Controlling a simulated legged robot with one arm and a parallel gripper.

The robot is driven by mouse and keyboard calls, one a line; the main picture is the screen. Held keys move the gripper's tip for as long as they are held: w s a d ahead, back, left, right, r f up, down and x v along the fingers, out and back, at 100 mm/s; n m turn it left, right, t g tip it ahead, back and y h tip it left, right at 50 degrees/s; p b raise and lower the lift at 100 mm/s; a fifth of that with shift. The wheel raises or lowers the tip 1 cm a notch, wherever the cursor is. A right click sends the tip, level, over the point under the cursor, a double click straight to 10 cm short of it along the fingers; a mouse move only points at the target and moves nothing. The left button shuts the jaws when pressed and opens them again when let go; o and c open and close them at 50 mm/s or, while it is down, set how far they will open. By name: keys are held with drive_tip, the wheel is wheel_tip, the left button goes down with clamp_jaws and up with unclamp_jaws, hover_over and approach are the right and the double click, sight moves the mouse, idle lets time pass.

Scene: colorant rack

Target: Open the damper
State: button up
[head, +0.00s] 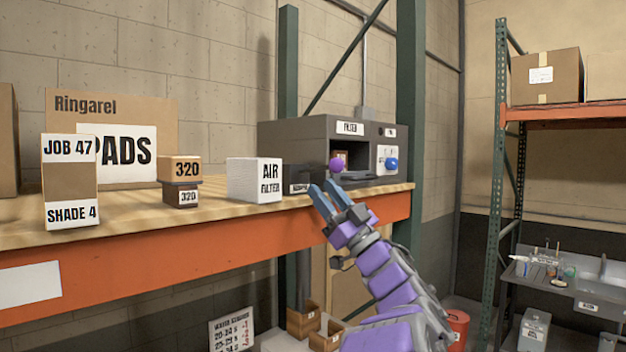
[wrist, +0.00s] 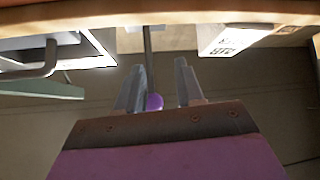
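A grey filter housing (head: 292,133) sits on the shelf, with a FILTER label and a dark front opening. A small dark labelled part (head: 300,182) is at its lower left; its label is too small to read surely, perhaps DAMPER. A purple ball knob (head: 337,165) shows in front of the opening. My gripper (head: 323,187) is open and empty, its fingertips just below and left of the knob. In the wrist view the knob (wrist: 154,102) and a thin rod appear between the spread fingers (wrist: 160,66). I cannot tell the depth gap.
A white AIR FILTER box (head: 254,180) stands left of the housing. Stacked 320 boxes (head: 181,170), a JOB 47 box (head: 70,180) and a large carton (head: 130,108) are farther left. A blue knob (head: 391,164) is on the housing's right. An orange shelf beam (head: 200,236) runs along the front.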

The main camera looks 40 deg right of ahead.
sight(315, 170)
drive_tip(key=x, duration=0.3)
drive_tip(key=shift+w+a+r, duration=0.15)
drive_tip(key=shift+w+r, duration=0.1)
drive_tip(key=shift+r, duration=0.05)
drive_tip(key=shift+o, duration=0.4)
drive_tip(key=shift+d+f, duration=0.15)
drive_tip(key=shift+d, duration=1)
drive_tip(key=c, duration=0.5)
drive_tip(key=shift+c, duration=0.5)
drive_tip(key=shift+a, duration=0.25)
clamp_jaws()
